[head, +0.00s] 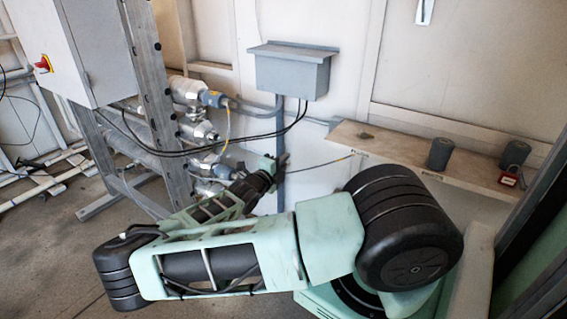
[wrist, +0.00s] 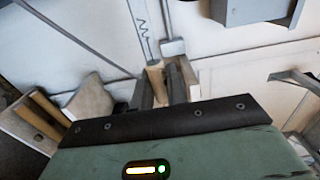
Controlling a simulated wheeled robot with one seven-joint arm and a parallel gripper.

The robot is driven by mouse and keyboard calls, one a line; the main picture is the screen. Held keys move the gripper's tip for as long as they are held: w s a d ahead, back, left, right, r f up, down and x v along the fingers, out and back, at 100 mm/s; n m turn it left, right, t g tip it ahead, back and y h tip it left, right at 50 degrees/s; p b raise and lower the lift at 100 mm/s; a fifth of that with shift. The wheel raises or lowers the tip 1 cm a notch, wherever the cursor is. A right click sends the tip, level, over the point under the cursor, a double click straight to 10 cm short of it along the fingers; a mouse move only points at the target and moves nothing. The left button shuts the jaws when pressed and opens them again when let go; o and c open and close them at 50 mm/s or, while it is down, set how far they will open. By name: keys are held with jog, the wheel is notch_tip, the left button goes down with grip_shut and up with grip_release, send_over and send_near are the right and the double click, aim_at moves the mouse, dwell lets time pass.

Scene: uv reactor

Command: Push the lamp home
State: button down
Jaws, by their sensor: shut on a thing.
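My gripper (head: 278,166) is out beside the steel reactor frame (head: 155,100) in the head view, with its fingers small and dark there. In the wrist view my gripper (wrist: 160,88) is shut on the tan end of the lamp (wrist: 154,74). A pale, clear tube with a zigzag line runs up from that end. Metal reactor fittings (head: 190,92) with cables stand to the left of my gripper in the head view. The lamp's far end is out of the wrist view, and I cannot tell whether it is inside a fitting.
A grey box (head: 292,72) hangs on the wall above my gripper, with a conduit running down. A shelf (head: 400,160) at right bears two dark cylinders (head: 440,153) and a small red item (head: 509,178). A control cabinet (head: 85,50) is at upper left. Black cables hang near the fittings.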

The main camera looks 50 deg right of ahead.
aim_at(239, 147)
jog(key=shift+w+a+r, duration=0.1)
jog(key=shift+w+a, duration=0.1)
jog(key=shift+w, duration=1.3)
jog(key=shift+w+a+r, duration=0.1)
jog(key=shift+w+a, duration=0.05)
jog(key=shift+w, duration=1.3)
jog(key=shift+w, duration=0.1)
jog(key=shift+w+a+b, duration=0.2)
jog(key=shift+w+b, duration=0.7)
jog(key=shift+w, duration=2)
jog(key=shift+w+a+f+b, duration=0.1)
jog(key=shift+w+b, duration=0.4)
jog(key=shift+w, duration=0.7)
jog(key=shift+w+a+f+b, duration=0.1)
jog(key=shift+w+b, duration=0.4)
jog(key=shift+w, duration=0.7)
jog(key=shift+w+r, duration=0.15)
jog(key=shift+w, duration=0.45)
